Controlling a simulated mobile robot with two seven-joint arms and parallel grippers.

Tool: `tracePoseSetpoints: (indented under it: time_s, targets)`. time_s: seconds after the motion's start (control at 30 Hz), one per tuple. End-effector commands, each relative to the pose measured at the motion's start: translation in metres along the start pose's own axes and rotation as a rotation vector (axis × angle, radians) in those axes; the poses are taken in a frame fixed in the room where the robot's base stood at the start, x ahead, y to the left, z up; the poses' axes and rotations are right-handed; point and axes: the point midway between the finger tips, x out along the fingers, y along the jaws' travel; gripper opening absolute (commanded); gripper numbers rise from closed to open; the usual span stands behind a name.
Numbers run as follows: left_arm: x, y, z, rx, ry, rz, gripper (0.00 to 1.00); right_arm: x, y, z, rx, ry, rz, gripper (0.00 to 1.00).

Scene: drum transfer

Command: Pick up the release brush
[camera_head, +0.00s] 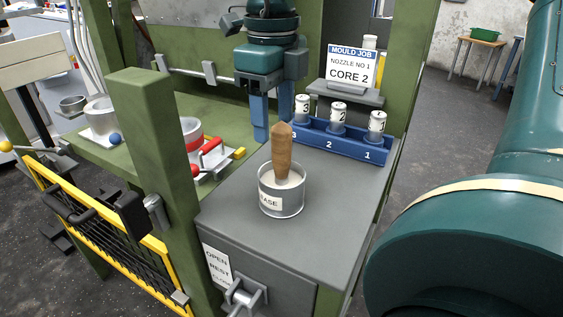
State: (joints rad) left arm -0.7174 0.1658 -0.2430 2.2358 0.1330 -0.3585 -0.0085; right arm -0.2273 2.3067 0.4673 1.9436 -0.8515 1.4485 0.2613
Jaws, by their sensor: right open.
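The pot stands on a grey cabinet top. My right gripper (272,130) points down with two blue fingers, apart and empty. In the picture it is just above and behind the brush handle; no contact can be made out. My left gripper is not in view.
A blue rack (335,145) with numbered white canisters stands behind the pot, below a "MOULD JOB" sign (351,67). A green post (155,160) and yellow-framed mesh guard (100,235) stand left. Red-handled items lie beyond the post. The grey top (325,215) is clear right of the pot.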

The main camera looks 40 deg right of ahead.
Motion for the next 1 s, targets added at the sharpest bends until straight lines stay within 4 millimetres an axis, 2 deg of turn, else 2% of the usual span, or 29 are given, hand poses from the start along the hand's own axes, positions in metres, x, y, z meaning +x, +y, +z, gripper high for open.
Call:
tracePoseSetpoints:
  time_s: [0.13, 0.4, 0.7, 1.0]
  targets:
    - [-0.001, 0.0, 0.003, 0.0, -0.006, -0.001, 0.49, 0.012, -0.002, -0.003, 0.0, 0.001, 0.003, 0.54]
    - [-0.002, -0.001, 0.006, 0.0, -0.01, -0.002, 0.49, 0.049, -0.007, -0.009, 0.001, 0.0, 0.002, 0.54]
    - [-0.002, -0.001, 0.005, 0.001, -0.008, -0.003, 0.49, 0.053, -0.008, -0.009, 0.003, -0.003, 0.001, 0.54]
    - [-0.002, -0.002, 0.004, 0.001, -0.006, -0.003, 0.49, 0.053, -0.008, -0.009, 0.002, -0.003, 0.0, 0.3]
